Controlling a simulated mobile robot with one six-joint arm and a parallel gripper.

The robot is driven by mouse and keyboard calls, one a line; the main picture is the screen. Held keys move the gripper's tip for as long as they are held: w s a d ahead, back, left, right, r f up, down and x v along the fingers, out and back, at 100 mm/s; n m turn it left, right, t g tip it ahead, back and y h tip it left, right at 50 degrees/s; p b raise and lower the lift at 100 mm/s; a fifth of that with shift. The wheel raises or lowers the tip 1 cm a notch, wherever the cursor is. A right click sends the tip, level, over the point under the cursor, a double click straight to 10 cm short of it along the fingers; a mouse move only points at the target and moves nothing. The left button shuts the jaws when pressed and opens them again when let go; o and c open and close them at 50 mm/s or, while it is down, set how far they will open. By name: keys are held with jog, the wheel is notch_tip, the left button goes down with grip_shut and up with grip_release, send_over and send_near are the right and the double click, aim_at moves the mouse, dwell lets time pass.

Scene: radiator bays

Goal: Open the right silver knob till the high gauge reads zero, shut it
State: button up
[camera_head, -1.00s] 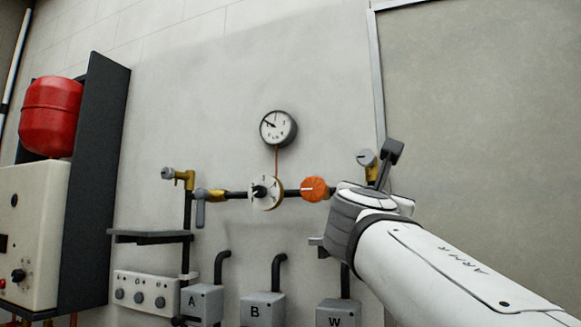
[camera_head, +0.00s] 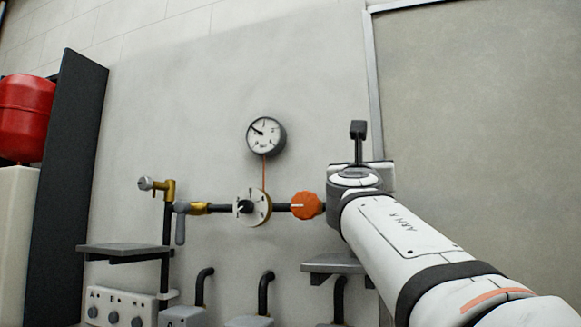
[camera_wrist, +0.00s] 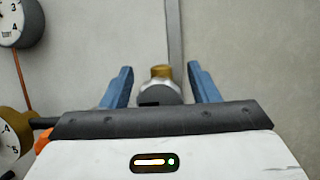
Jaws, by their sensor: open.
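The right silver knob (camera_wrist: 152,94) sits on a brass fitting (camera_wrist: 161,71) in the wrist view. It lies between the two blue fingers of my open gripper (camera_wrist: 160,75), with space on both sides; I cannot tell how deep it is between them. In the head view my gripper (camera_head: 360,176) hides this knob. The high gauge (camera_head: 266,135) is a round white dial on the wall, its needle pointing to the upper left. Only part of the gauge (camera_wrist: 17,20) shows in the wrist view, and its needle is not clear there.
Left of my gripper are an orange knob (camera_head: 306,205), a cream dial (camera_head: 255,207), a grey lever (camera_head: 181,222) and another silver knob (camera_head: 145,183) on a brass valve. A grey shelf (camera_head: 333,263) juts out below my gripper. The wall above is clear.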

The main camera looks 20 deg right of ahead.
jog(key=shift+w, duration=0.1)
jog(key=c, duration=0.9)
jog(key=shift+f+m+g+h+b, duration=0.1)
jog(key=shift+m+g+h+b, duration=0.25)
jog(key=shift+m, duration=0.25)
jog(key=m+g+h+b, duration=0.1)
jog(key=m, duration=0.2)
jog(key=m+g, duration=0.1)
jog(key=m, duration=0.1)
jog(key=m+g+h+b, duration=0.1)
jog(key=m, duration=0.2)
jog(key=shift+s+d, duration=0.15)
jog(key=shift+s, duration=0.05)
jog(key=m+g, duration=0.1)
jog(key=m, duration=0.1)
jog(key=m+g+h, duration=0.1)
jog(key=m, duration=0.2)
jog(key=shift+s+d+f+m+g, duration=0.1)
jog(key=shift+d+m+g, duration=0.05)
jog(key=shift+m+g, duration=0.2)
jog(key=shift+f+m+g+p, duration=0.15)
jog(key=shift+m+g+p, duration=0.4)
jog(key=shift+m, duration=1)
jog(key=shift+d, duration=0.1)
